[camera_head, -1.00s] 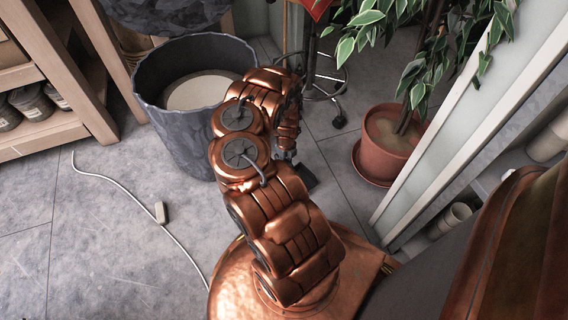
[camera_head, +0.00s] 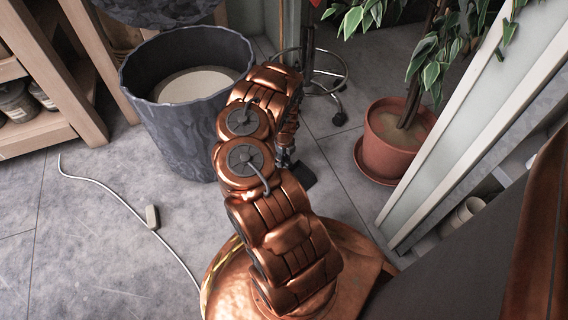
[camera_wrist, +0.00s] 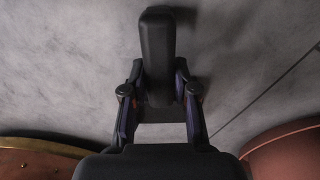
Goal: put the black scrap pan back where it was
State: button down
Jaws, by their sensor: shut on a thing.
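In the wrist view, a black, narrow block-like piece (camera_wrist: 158,48), which I take to be part of the black scrap pan, stands between the fingers of my gripper (camera_wrist: 159,88). The fingers are shut on it from both sides. In the head view, a flat dark piece of the pan (camera_head: 303,178) shows just right of my gripper (camera_head: 285,160), above the grey floor. My arm hides most of the gripper there. The pan's full shape is hidden, and I cannot tell its height above the floor.
A large dark grey bin (camera_head: 185,135) stands left of my arm. A potted plant in a terracotta pot (camera_head: 392,150) stands to the right, by a pale frame (camera_head: 460,125). A wheeled stool base (camera_head: 325,85) is behind. A white cable (camera_head: 110,190) crosses the floor at left.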

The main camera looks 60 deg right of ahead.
dwell(0.3)
jog(key=c, duration=0.9)
grip_release()
jog(key=shift+f, duration=0.1)
notch_tip(320, 180, up, 12)
jog(key=p, duration=0.9)
